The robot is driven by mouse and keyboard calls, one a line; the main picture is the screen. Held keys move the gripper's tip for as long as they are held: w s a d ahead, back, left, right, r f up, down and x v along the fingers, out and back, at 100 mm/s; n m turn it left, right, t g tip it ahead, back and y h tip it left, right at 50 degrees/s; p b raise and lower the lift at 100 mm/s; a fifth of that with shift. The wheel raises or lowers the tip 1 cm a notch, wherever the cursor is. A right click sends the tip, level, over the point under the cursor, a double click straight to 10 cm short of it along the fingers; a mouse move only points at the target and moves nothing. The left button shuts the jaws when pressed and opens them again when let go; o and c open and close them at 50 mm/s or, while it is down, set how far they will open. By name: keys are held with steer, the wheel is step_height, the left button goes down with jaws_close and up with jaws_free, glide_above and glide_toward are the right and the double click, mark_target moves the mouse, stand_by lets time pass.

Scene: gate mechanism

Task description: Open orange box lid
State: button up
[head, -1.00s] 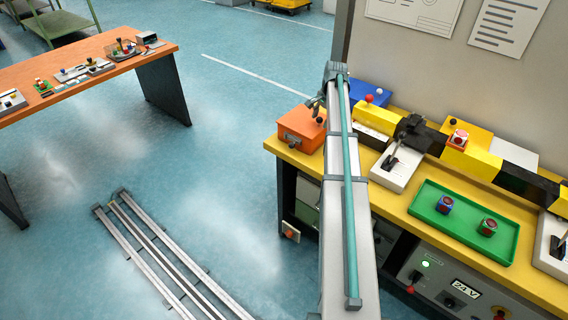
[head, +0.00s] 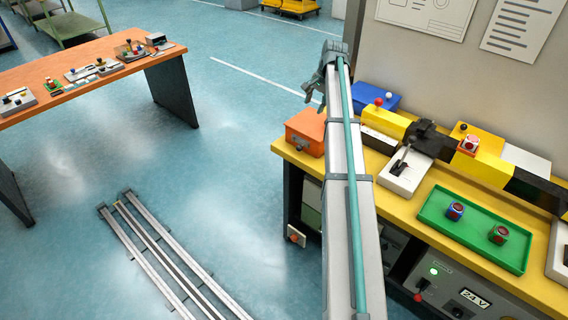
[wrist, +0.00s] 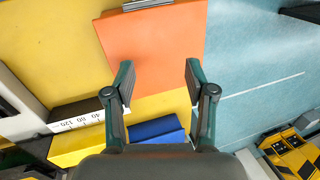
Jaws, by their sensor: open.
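The orange box (head: 306,130) stands at the far left corner of the yellow bench in the head view, and its lid looks closed. A small metal latch or handle (head: 299,145) is on its front face. My gripper (head: 314,88) is above and behind the box in that view, apart from it. In the wrist view my gripper (wrist: 158,76) is open and empty, its two fingers spread over the flat orange lid (wrist: 155,45). A metal handle (wrist: 147,4) shows at the top edge of that view, beyond the fingertips.
A blue box (head: 374,97) and a yellow-black gate beam (head: 480,165) lie behind and right of the orange box. A lever unit (head: 405,170) and a green tray (head: 475,228) are farther right on the bench (head: 400,210). Open floor lies left.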

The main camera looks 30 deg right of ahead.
steer(key=s+a+f+n+g, duration=0.1)
steer(key=s+a+f+n, duration=0.1)
steer(key=a+f, duration=0.6)
steer(key=s+a+f+n+g+y, duration=0.1)
steer(key=s+a+f, duration=0.1)
steer(key=a+f, duration=0.6)
step_height(320, 180, down, 5)
steer(key=shift+a+r+n+p, duration=0.1)
steer(key=shift+a+n+p, duration=0.2)
steer(key=shift+n+p, duration=0.15)
